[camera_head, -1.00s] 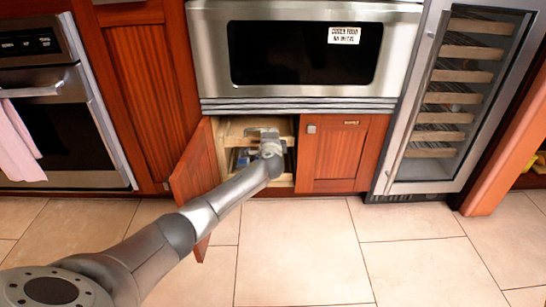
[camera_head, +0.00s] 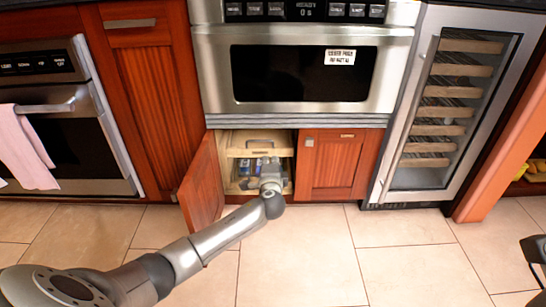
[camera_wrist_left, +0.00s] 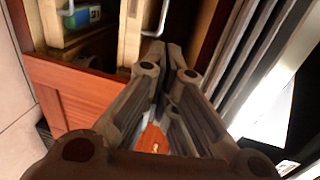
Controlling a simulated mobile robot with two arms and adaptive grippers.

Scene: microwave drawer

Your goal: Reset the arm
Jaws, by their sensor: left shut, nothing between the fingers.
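My left arm reaches in from the lower left in the head view, with its left gripper (camera_head: 271,181) in front of the open cabinet below the microwave. The fingers are together with nothing between them, as the left wrist view (camera_wrist_left: 163,62) also shows. The cabinet's left door (camera_head: 202,187) stands open. Inside are an upper wooden drawer (camera_head: 238,152) with a metal handle and a lower one with small items (camera_head: 243,168). The gripper hides part of the lower drawer. A dark part at the right edge may be my right gripper (camera_head: 535,255); its fingers are unclear.
The microwave (camera_head: 300,119) is above, its door shut. The right cabinet door (camera_head: 332,165) is shut. An oven (camera_head: 70,150) with a pink towel (camera_head: 24,150) stands left, a wine cooler (camera_head: 450,110) right. The tiled floor (camera_head: 295,255) in front is clear.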

